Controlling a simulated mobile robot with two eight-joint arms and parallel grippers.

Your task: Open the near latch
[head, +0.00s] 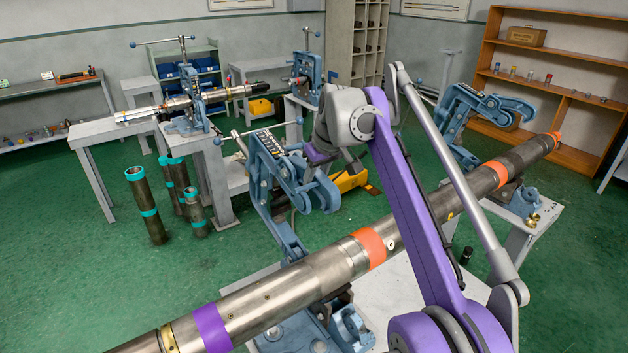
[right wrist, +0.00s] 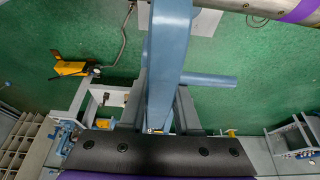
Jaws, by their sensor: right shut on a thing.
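The near vise's blue latch (head: 283,172) stands raised beside the long steel pipe (head: 300,283), clear of it, with its hooked end toward the pipe. The vise's lower blue body (head: 295,330) sits under the pipe, partly hidden by it. My right gripper (head: 312,152) is at the raised latch; its fingertips are hard to see there. In the right wrist view, its two dark fingers (right wrist: 160,108) are shut on a blue bar (right wrist: 170,60) of the latch, one on each side. My left gripper is not in view.
A second blue vise (head: 470,115) with its upper part raised stands farther along the pipe on a white table (head: 545,225). Short pipes (head: 148,205) stand on the green floor at left. A yellow tool (head: 348,182) lies beyond the latch. Open floor lies at lower left.

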